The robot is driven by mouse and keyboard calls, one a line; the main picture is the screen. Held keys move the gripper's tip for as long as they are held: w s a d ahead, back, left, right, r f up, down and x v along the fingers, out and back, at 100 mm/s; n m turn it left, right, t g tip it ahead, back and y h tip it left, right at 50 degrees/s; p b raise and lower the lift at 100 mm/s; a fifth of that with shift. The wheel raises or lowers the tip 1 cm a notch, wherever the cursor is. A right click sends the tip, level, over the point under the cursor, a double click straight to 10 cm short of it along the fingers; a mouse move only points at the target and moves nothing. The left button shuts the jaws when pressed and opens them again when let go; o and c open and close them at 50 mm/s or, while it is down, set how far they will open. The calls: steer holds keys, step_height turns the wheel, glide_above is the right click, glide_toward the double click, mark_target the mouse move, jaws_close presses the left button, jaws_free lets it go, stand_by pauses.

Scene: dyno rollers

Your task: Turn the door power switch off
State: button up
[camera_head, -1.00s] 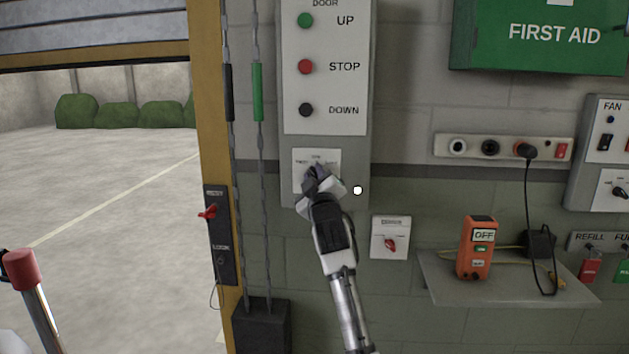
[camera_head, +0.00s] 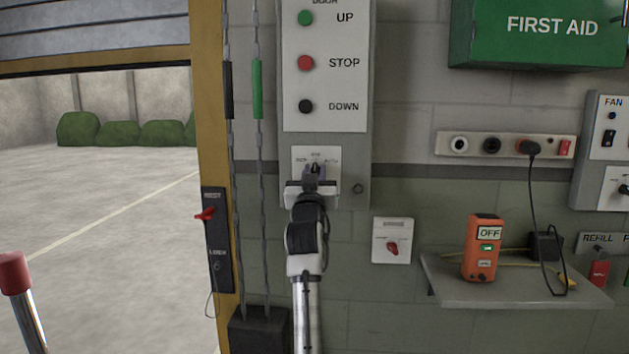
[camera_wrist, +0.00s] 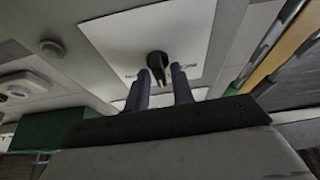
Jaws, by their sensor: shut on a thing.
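The door control panel (camera_head: 354,150) has a white plate (camera_head: 300,156) low on it, with small lettering that seems to include OFF at the top. A black rotary knob (camera_wrist: 157,60) sits on this plate in the wrist view, and its grip points roughly toward my fingers. My gripper (camera_head: 315,170) is at the plate, its two purple-grey fingers on either side of the knob and shut on it. In the head view the knob is mostly hidden by the fingers. The fingers also show in the wrist view (camera_wrist: 160,82).
A red rotary switch (camera_head: 392,248) on its own plate is below right. A shelf (camera_head: 520,290) with an orange OFF device (camera_head: 482,250) is farther right. Chains (camera_head: 258,200) hang close on the left, beside the yellow door frame (camera_head: 213,130). A socket strip (camera_head: 475,146) is on the right.

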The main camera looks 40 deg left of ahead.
steer(key=shift+m, duration=0.4)
steer(key=o, duration=0.7)
steer(key=b+v, duration=0.4)
steer(key=v, duration=0.9)
steer(key=shift+s+f, duration=0.25)
steer(key=shift+s, duration=0.05)
steer(key=shift+d, duration=0.1)
